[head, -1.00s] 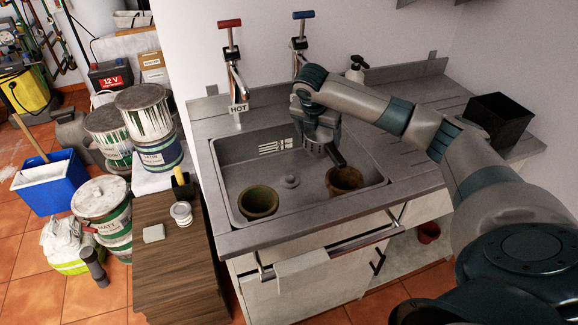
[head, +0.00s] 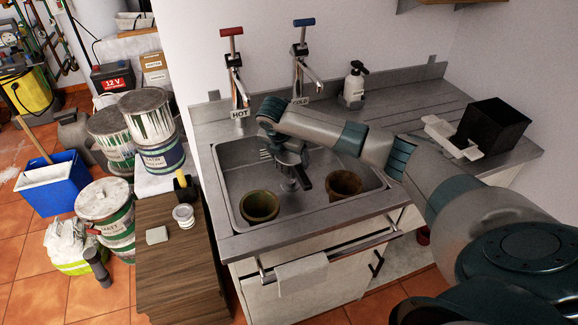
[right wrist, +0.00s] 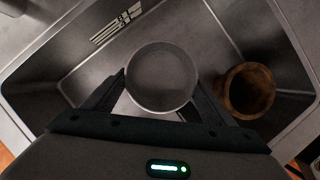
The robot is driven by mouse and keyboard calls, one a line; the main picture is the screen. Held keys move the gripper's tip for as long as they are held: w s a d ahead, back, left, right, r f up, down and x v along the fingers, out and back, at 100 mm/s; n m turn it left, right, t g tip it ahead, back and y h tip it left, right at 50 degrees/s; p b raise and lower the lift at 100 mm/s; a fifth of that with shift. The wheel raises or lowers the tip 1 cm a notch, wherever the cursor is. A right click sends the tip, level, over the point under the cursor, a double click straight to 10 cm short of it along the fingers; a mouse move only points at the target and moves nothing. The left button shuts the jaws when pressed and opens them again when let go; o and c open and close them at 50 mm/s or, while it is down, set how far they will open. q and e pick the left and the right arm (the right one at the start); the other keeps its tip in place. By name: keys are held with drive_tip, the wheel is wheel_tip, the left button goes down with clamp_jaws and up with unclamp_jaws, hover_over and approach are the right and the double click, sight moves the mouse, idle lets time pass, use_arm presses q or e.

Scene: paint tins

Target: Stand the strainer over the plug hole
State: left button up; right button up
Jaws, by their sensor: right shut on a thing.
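My right gripper (head: 296,179) reaches down into the grey sink (head: 226,197), over the middle of its floor and between two brown pots. In the right wrist view it is shut on a round, plain grey piece (right wrist: 161,77), which looks like the strainer, seen from above between the two fingers. The plug hole is hidden beneath the gripper and the held piece. I cannot tell whether the piece touches the sink floor. My left gripper is out of view.
The left brown pot (head: 259,206) and right brown pot (head: 344,184) stand close on either side. HOT tap (head: 235,80) and COLD tap (head: 303,65) rise behind. A soap bottle (head: 354,85), a white holder (head: 447,133) and a black box (head: 492,126) stand on the counter.

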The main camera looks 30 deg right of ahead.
sight(289, 168)
wheel_tip(289, 168, down, 3)
drive_tip(key=shift+r+p, duration=0.15)
drive_tip(key=shift+p, duration=0.4)
drive_tip(key=shift+f, duration=0.55)
drive_tip(key=shift+f, duration=0.6)
drive_tip(key=o, duration=1.2)
drive_tip(key=shift+r, duration=0.1)
drive_tip(key=shift+r, duration=0.45)
drive_tip(key=b+v, duration=0.2)
drive_tip(key=v, duration=1)
drive_tip(key=shift+r, duration=0.1)
